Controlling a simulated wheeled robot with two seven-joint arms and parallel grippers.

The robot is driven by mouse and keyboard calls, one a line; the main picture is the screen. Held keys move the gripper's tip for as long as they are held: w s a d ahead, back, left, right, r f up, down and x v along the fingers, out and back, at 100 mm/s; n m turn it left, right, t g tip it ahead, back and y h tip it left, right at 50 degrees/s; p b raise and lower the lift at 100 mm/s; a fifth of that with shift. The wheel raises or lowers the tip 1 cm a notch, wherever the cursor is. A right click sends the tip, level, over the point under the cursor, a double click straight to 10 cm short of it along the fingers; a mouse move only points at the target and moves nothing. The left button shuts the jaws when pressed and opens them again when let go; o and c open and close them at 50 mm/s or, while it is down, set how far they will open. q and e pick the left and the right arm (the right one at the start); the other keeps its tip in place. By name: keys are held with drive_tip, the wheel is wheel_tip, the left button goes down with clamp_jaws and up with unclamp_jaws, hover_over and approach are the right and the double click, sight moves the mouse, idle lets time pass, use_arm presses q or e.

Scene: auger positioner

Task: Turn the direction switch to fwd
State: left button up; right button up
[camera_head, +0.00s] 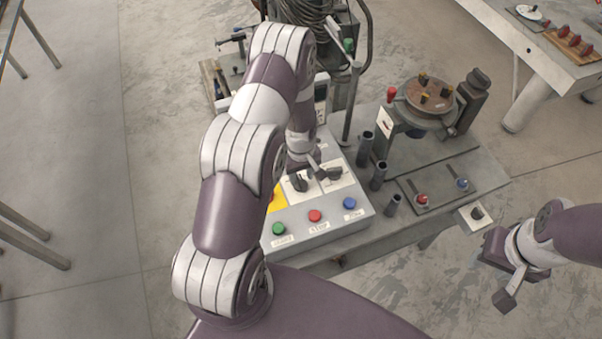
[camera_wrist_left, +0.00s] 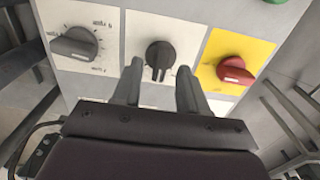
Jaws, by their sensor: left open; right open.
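A black rotary switch with a pointed handle (camera_head: 299,183), likely the direction switch, sits on a white plate of the sloped control panel (camera_head: 330,218). In the left wrist view this switch (camera_wrist_left: 160,57) is in the middle, its handle pointing toward the gripper. My left gripper (camera_head: 314,167) is over the panel, open. Its two fingertips (camera_wrist_left: 160,75) lie on either side of the switch handle in the picture; I cannot tell whether they touch it. The switch's labels are mostly hidden or unreadable. My right gripper (camera_head: 502,275) is open and empty, off the bench's right end.
A black dial (camera_wrist_left: 75,44) and a red knob on yellow (camera_wrist_left: 235,71) flank the switch. Green (camera_head: 279,228), red (camera_head: 315,216) and blue (camera_head: 349,203) buttons line the panel's front. Upright dark tubes (camera_head: 379,175) stand right of the panel. My left arm hides part of it.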

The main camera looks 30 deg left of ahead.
use_arm(q)
drive_tip(key=shift+f, duration=0.55)
drive_tip(key=shift+s+f, duration=0.1)
drive_tip(key=shift+f, duration=0.4)
clamp_jaws()
